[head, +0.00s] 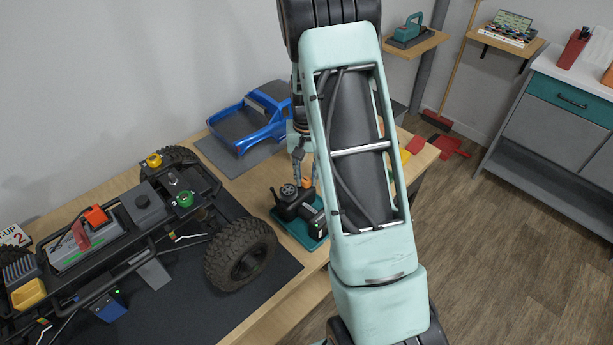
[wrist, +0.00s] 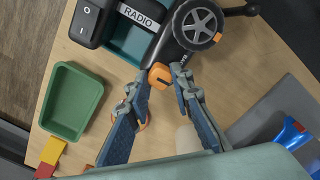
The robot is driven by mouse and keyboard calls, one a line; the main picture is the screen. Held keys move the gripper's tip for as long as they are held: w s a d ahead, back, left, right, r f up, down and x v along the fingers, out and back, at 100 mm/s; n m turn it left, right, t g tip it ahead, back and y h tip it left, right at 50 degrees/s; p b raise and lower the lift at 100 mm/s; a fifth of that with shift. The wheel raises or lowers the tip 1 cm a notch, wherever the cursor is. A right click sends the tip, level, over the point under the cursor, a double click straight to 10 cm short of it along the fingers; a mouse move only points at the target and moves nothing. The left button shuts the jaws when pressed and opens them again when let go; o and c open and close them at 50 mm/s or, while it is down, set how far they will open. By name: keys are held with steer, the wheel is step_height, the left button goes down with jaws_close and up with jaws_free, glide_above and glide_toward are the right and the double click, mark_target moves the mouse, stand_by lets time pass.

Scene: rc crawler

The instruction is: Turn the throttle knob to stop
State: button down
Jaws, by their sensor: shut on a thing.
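The throttle knob (wrist: 160,76) is small and orange with a dark mark, on the edge of the black radio (wrist: 168,53) in the wrist view. My gripper (wrist: 161,74) has one fingertip on each side of it and is shut on it. In the head view my gripper (head: 303,172) points down at the knob (head: 306,182) on the radio (head: 292,205), partly beside my arm. The radio stands in a teal tray (head: 283,222). Any scale or stop mark around the knob is too small to read.
A grey steering wheel (wrist: 197,25) sits on the radio close to my fingers. A green bin (wrist: 72,105) is at the left of the wrist view. The crawler chassis (head: 140,215) and a blue truck body (head: 253,118) share the bench.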

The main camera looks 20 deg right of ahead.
mark_target(307, 179)
steer(key=c, duration=1.7)
jaws_free()
step_height(307, 179, up, 12)
steer(key=shift+r, duration=0.1)
steer(key=shift+w, duration=0.1)
